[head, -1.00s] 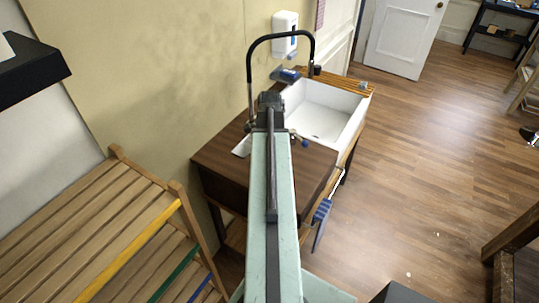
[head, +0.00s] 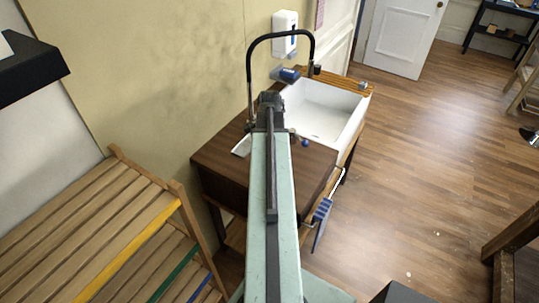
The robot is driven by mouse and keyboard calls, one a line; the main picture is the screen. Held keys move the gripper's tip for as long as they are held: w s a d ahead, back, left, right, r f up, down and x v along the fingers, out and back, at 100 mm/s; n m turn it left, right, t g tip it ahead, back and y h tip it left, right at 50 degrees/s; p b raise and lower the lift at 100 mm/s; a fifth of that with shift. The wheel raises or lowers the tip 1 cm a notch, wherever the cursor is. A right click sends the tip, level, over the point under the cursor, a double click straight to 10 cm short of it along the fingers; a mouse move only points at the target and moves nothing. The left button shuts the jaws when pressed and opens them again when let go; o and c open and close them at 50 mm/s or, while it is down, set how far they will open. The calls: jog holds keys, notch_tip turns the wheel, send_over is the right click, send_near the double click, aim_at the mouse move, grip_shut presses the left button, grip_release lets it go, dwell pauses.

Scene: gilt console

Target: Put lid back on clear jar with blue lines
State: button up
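My arm reaches away from me over the brown wooden counter (head: 222,160). My gripper (head: 270,100) is at its far end, seen from behind; its fingers are hidden or too small to make out. I cannot make out a clear jar with blue lines or its lid for certain. A small blue object (head: 290,75) is at the back left corner of the sink, just beyond my gripper. A small grey-blue item (head: 362,85) is on the sink's back right corner. A small blue round thing (head: 304,143) shows just right of my arm, above the counter.
A white sink (head: 322,108) with a tall black tap (head: 279,36) stands beyond the counter. A white dispenser (head: 284,30) hangs on the wall. A white flat piece (head: 242,146) lies on the counter. A slatted wooden rack (head: 80,235) stands left. The floor at right is mostly clear.

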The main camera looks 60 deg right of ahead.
jog(key=o, duration=1.7)
notch_tip(320, 180, up, 7)
jog(key=p, duration=0.7)
grip_shut()
jog(key=shift+f, duration=0.25)
dwell(0.7)
jog(key=shift+f+b, duration=2.25)
jog(key=shift+b, duration=0.25)
